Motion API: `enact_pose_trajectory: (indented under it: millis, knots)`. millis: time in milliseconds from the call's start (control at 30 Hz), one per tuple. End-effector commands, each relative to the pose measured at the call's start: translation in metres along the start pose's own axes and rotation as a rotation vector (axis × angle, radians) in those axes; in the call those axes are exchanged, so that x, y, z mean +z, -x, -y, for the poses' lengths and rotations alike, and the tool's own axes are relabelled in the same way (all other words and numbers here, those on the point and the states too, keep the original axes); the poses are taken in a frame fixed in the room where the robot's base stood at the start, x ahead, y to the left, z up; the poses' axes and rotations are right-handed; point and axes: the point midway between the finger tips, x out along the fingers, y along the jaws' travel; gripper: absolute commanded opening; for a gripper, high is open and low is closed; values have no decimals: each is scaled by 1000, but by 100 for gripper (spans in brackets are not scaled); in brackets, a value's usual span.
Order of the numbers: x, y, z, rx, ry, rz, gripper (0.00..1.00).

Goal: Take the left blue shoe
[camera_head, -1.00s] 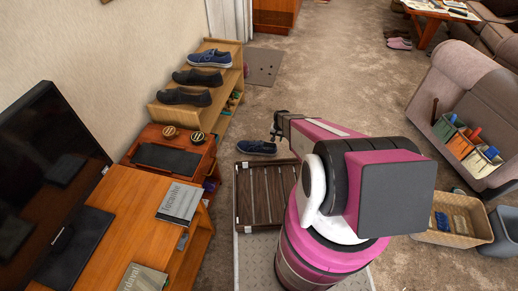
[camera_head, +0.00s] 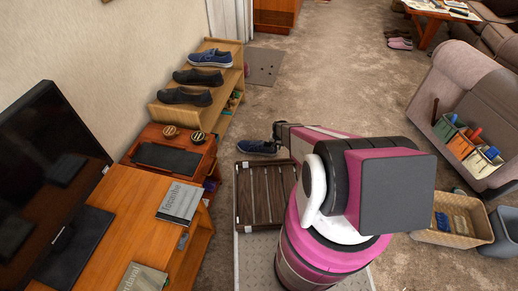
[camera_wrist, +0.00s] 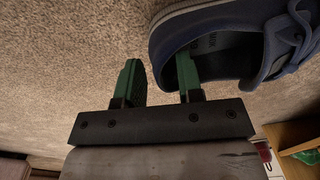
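A dark blue shoe (camera_head: 256,147) with a pale sole lies on the carpet beyond the slatted rack. It also shows large and upper right in the wrist view (camera_wrist: 222,72). My gripper (camera_wrist: 158,68) is open, with its green fingers apart. One finger reaches into the shoe's opening and the other is outside, so the shoe's rim lies between them. Contact with the rim is not clear. In the head view my gripper (camera_head: 276,136) is at the shoe's right end. Another blue shoe (camera_head: 210,58) rests on the top of the wooden shoe rack.
The wooden shoe rack (camera_head: 222,90) also holds black shoes (camera_head: 184,96). A dark slatted rack (camera_head: 262,195) lies near my base. A wooden cabinet (camera_head: 122,222) stands at left. Carpet is open beyond the shoe.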

Motion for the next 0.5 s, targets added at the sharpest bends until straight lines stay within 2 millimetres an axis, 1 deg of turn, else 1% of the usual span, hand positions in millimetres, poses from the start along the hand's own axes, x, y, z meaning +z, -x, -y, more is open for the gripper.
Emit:
enact_pose_trajectory:
  millis: [33,67,100,133,167,367,500]
  knots:
    - [0,0,0,0,0,0,34]
    - [0,0,0,0,0,0,28]
    - [0,0,0,0,0,0,14]
    - [0,0,0,0,0,0,5]
    - [0,0,0,0,0,0,0]
    - [0,2,0,0,0,0,0]
    - [0,8,0,-1,0,-1,0]
